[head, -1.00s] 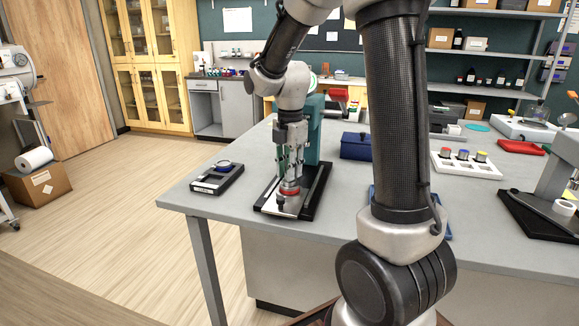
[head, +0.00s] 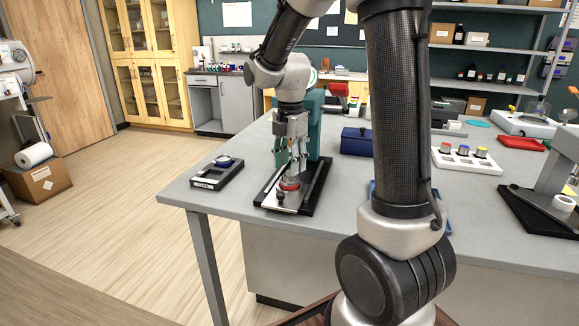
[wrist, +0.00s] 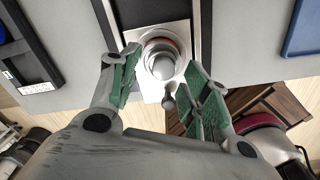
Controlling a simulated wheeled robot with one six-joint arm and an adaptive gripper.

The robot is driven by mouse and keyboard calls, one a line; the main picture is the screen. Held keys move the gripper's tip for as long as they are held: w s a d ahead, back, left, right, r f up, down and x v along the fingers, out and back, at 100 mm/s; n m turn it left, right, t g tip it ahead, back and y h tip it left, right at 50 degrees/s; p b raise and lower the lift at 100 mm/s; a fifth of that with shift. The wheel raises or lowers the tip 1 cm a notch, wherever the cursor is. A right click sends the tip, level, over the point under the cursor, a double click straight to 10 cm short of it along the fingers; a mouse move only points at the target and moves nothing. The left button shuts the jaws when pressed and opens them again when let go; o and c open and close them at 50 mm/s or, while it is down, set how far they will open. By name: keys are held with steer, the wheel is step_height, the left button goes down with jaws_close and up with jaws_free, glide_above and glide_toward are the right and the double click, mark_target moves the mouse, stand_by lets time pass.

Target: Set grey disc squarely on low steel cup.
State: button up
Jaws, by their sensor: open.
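A low cup with a red band (head: 289,186) stands on a bright steel plate in the black-framed fixture. It also shows in the wrist view, where the red edge (wrist: 172,42) rings a pale grey disc (wrist: 150,53) with a rounded grey knob (wrist: 162,67). The disc appears to lie on the cup; I cannot tell whether it is fully level. My gripper (head: 291,170) is just above it, pointing down. Its green-padded fingers (wrist: 165,90) are spread on both sides of the knob, apart from it and empty.
A small dark post (wrist: 169,103) stands at the plate's near edge. A black tray with a blue-edged round piece (head: 228,162) lies to the left. A blue box (head: 356,144) and a white rack (head: 467,163) of coloured-top cups are to the right. A teal press column stands close behind.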

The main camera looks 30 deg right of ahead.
step_height(320, 180, up, 10)
steer(key=shift+r, duration=0.25)
steer(key=shift+s, duration=0.1)
stand_by(0.4)
